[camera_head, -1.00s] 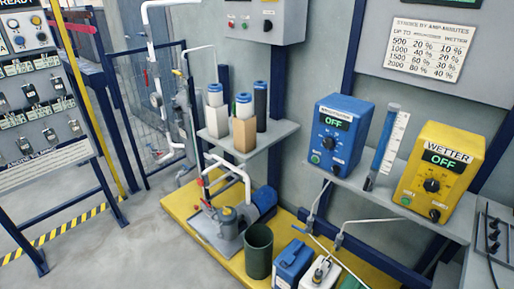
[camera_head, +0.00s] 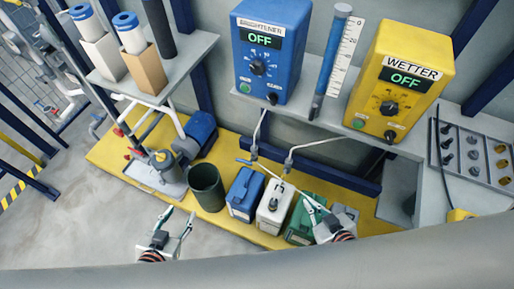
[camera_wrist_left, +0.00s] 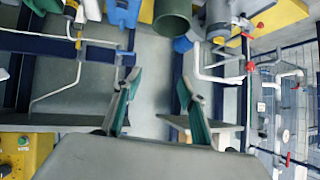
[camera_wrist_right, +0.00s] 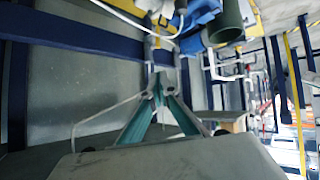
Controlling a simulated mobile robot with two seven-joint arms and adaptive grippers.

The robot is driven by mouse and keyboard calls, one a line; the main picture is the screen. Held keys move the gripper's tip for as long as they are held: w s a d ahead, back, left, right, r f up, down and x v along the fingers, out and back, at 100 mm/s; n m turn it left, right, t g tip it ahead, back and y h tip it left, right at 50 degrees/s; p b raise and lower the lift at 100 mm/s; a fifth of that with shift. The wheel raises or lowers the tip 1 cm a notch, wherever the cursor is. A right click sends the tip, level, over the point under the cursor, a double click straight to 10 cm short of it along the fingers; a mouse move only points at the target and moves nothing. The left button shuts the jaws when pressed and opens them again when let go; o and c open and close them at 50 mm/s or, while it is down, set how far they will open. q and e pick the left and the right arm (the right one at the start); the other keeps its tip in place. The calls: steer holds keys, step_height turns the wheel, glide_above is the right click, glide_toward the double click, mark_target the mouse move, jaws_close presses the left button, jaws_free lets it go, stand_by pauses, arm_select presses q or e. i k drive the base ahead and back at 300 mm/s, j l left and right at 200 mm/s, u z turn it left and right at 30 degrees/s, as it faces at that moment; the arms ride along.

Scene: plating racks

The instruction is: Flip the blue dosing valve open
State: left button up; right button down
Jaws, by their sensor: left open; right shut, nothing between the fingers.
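The blue dosing valve's small blue lever (camera_head: 243,161) sits at the lower end of the tube under the blue Brightener box (camera_head: 262,50). The lever points left, roughly level. My left gripper (camera_head: 177,217) is open and empty, low in the head view, left of and nearer than the valve. Its spread green-padded fingers also show in the left wrist view (camera_wrist_left: 158,82). My right gripper (camera_head: 317,208) is shut and empty, to the right of and nearer than the valve; its fingers meet in the right wrist view (camera_wrist_right: 158,88). The Brightener display reads OFF.
A second valve (camera_head: 288,162) hangs under the yellow Wetter box (camera_head: 402,80). A dark green bin (camera_head: 207,187), blue can (camera_head: 244,193), white can (camera_head: 274,206) and green can (camera_head: 304,222) stand on the yellow platform. A grey shelf (camera_head: 335,135) overhangs the tubes.

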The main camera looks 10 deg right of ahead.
mark_target(250, 163)
steer(key=k+j, duration=0.2)
steer(key=k+j+u, duration=0.1)
steer(key=j, duration=0.3)
steer(key=k+j, duration=0.25)
steer(key=j+u, duration=0.05)
steer(key=j, duration=0.05)
